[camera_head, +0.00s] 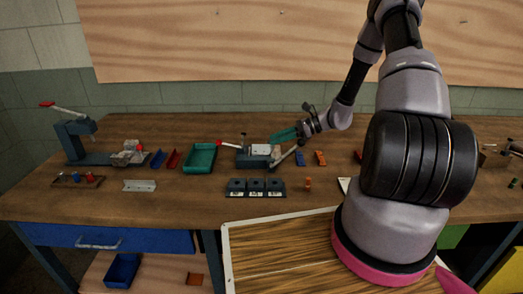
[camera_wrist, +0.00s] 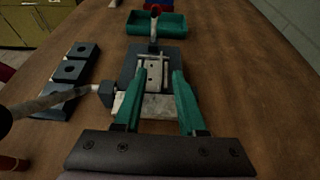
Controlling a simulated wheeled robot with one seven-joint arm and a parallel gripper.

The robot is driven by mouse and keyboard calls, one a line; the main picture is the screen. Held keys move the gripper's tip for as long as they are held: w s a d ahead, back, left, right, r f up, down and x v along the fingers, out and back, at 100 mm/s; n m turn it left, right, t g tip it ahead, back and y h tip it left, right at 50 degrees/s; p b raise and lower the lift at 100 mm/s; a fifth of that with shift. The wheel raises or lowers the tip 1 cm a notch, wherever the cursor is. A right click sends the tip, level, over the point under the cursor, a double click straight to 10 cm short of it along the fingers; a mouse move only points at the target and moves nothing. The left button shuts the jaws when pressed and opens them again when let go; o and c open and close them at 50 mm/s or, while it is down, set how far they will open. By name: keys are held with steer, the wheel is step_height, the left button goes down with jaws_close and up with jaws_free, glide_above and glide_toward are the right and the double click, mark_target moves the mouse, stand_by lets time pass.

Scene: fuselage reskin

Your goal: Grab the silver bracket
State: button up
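A small silver metal piece with holes, which looks like a bracket (camera_wrist: 154,74), sits in the dark clamping fixture (camera_wrist: 129,68) in the wrist view. In the head view this fixture (camera_head: 245,158) stands mid-table, with a pale block on it. My gripper (camera_wrist: 158,76) has green fingers, spread apart on either side of the silver piece; I cannot tell their height above it. The gripper also shows in the head view (camera_head: 280,136), just above and behind the fixture, empty. Another silver angle-shaped piece (camera_head: 139,186) lies flat on the table at the left.
A green tray (camera_head: 199,158) stands left of the fixture. Dark blocks with holes (camera_head: 255,187) stand in front of it. A lever press (camera_head: 78,138) stands at the far left. A pale lever (camera_wrist: 55,101) sticks out beside the fixture. Wood is clear at front left.

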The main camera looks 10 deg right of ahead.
mark_target(258, 145)
steer(key=x, duration=0.7)
steer(key=shift+w+a+f, duration=0.2)
steer(key=shift+a, duration=0.1)
steer(key=shift+c, duration=0.3)
jaws_close()
